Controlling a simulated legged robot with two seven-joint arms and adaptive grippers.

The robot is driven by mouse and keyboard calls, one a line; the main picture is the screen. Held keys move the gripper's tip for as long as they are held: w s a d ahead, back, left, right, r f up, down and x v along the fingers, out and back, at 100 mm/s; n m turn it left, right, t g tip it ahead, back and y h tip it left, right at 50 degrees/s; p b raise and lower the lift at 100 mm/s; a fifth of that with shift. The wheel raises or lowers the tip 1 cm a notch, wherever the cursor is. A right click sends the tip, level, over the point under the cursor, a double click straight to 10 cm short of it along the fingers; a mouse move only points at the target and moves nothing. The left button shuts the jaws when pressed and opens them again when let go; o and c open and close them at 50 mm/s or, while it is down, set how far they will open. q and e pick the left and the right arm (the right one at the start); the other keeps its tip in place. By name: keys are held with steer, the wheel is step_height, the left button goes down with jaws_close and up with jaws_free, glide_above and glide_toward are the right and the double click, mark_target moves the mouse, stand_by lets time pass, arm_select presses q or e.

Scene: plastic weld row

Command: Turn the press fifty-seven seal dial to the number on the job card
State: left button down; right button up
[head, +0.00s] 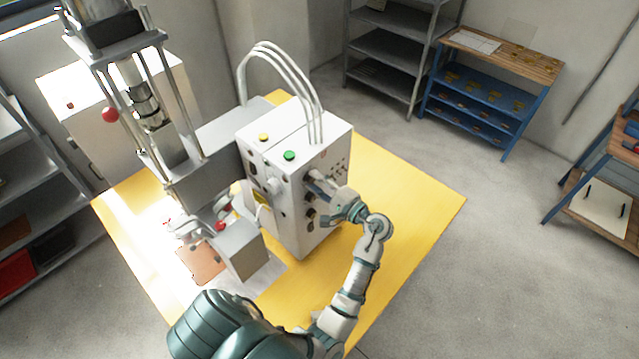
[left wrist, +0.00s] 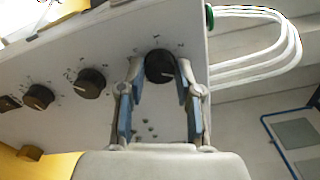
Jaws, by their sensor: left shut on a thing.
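The press control box (head: 285,190) is white and stands on the yellow table. Its dial face shows in the left wrist view (left wrist: 60,62) with several black dials in a row. My left gripper (left wrist: 160,72) is shut on the rightmost black dial (left wrist: 160,64), one finger on each side. Small marks surround the dial, too small to read; I cannot tell its setting. In the head view my left gripper (head: 328,190) is at the box's right face and hides part of it. I cannot read any job card. My right gripper is not in view.
The press column (head: 150,105) with a red knob stands left of the box. White hoses (head: 285,65) arch over the box top, beside yellow and green buttons. The yellow table (head: 410,205) is bare at right. A blue shelf unit (head: 470,100) stands at the back.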

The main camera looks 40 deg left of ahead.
arm_select(q)
steer(key=shift+a, duration=0.1)
steer(key=c, duration=0.8)
jaws_free()
steer(key=shift+a, duration=0.1)
steer(key=shift+w+a+f, duration=0.1)
steer(key=shift+a, duration=0.2)
steer(key=shift+d, duration=0.1)
